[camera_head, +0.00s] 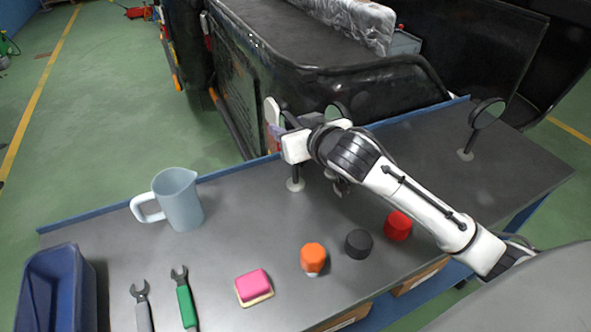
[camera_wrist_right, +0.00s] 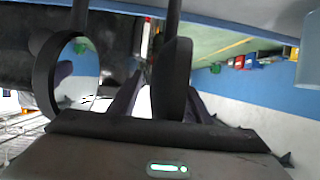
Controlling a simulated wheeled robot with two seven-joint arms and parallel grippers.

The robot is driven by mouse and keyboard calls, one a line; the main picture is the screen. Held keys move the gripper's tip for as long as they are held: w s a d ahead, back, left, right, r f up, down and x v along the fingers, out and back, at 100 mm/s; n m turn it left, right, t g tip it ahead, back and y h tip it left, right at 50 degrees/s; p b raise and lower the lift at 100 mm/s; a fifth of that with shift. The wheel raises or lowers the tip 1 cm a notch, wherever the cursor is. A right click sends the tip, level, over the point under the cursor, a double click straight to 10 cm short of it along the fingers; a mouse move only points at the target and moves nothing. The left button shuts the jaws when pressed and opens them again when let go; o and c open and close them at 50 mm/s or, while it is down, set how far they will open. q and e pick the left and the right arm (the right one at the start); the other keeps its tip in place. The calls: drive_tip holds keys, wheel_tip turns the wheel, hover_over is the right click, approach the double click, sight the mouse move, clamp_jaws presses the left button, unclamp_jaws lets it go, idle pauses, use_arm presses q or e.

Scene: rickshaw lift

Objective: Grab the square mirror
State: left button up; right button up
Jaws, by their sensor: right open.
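The square mirror (camera_head: 272,109), a pale-faced mirror with rounded corners, stands on a thin stem near the table's back edge, partly hidden by my right gripper. My right gripper (camera_head: 278,131) is open at the mirror's lower part. In the right wrist view, a dark mirror head (camera_wrist_right: 172,80) shows nearly edge-on between the two open fingers, its stem running up the picture. I cannot tell whether the fingers touch it. My left gripper is not in view.
A round mirror (camera_head: 336,111) stands just right of the gripper, partly behind my arm; another (camera_head: 487,112) stands far right.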

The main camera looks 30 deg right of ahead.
clamp_jaws()
drive_tip(key=shift+r, duration=0.1)
idle(0.3)
